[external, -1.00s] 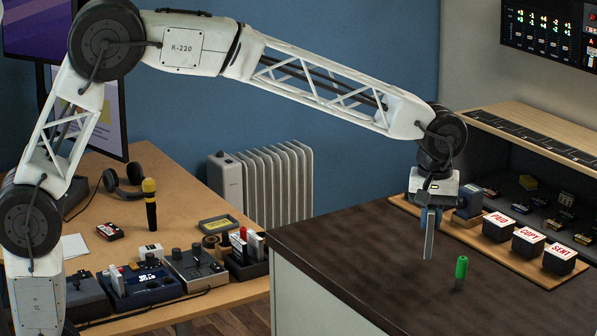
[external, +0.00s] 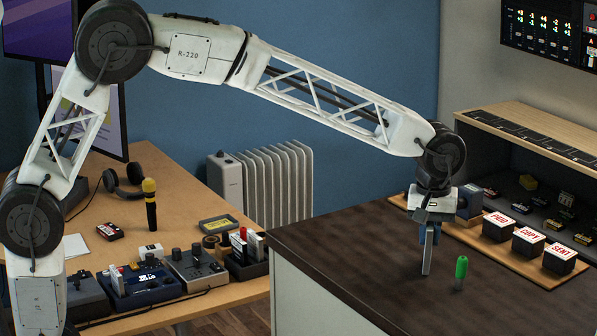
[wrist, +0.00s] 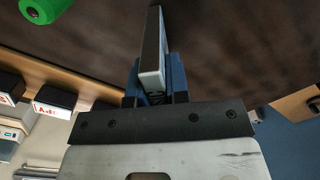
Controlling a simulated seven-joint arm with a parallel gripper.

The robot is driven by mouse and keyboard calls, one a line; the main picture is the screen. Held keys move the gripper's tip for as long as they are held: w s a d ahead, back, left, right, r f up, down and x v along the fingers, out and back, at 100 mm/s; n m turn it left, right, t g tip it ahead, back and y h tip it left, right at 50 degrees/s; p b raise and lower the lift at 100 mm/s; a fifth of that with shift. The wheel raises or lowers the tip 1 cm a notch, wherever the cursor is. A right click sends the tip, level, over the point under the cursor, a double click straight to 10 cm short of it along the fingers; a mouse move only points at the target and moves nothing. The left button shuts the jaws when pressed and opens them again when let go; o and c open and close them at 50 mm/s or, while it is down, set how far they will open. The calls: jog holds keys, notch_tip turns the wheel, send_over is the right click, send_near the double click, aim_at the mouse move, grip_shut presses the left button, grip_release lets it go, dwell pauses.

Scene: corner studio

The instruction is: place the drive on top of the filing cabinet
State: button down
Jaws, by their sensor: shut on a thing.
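The drive (external: 427,261) is a thin grey slab with dark edges, held upright on its end. My gripper (external: 430,236) is shut on its upper part with blue fingers. In the wrist view the drive (wrist: 151,52) sticks out from between the blue fingers (wrist: 155,86). The filing cabinet (external: 345,245) has a dark brown top and a pale side. The drive is over the cabinet's top, with its lower end close to the surface. I cannot tell whether it touches.
A green-capped object (external: 461,268) stands on the cabinet top just right of the drive. Behind are a wooden board with stamp blocks (external: 528,241) and a dark shelf unit. The left and front of the top are clear. A cluttered desk (external: 190,190) is at left.

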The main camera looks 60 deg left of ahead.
jog(key=shift+f, duration=0.1)
jog(key=c, duration=1.1)
grip_release()
notch_tip(320, 180, up, 12)
jog(key=shift+r, duration=0.1)
jog(key=shift+a, duration=0.1)
dwell(0.3)
